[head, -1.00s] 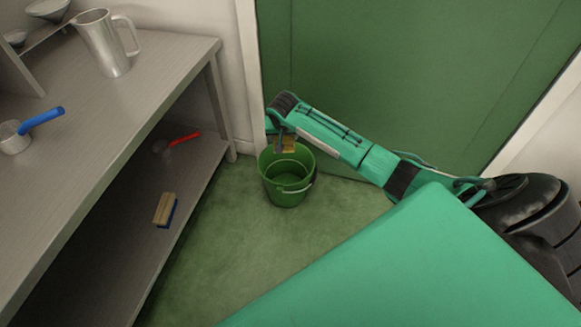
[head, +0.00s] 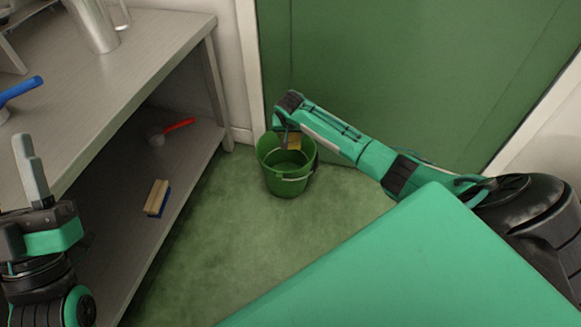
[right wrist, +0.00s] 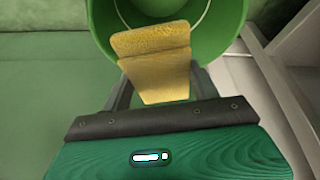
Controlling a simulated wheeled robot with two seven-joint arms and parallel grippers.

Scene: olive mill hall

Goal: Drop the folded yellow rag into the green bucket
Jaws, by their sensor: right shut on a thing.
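The green bucket (head: 290,187) stands on the floor by the green door, its mouth upward. My right gripper (head: 285,141) is over the bucket's far rim area and is shut on the folded yellow rag (head: 294,142). In the right wrist view the rag (right wrist: 152,62) hangs folded between the fingers of the right gripper (right wrist: 160,88), with the bucket (right wrist: 222,28) behind it. The rag's far end overlaps the bucket's opening there. My left gripper (head: 32,165) is at the left edge of the head view, away from the bucket; its finger gap is hidden.
A grey metal table (head: 150,50) with a lower shelf (head: 195,150) stands at the left. It bears a metal jug (head: 95,25) and a blue-handled tool (head: 20,90). A red-handled scoop (head: 170,132) and a brush (head: 157,198) lie on the shelf. The floor before the bucket is clear.

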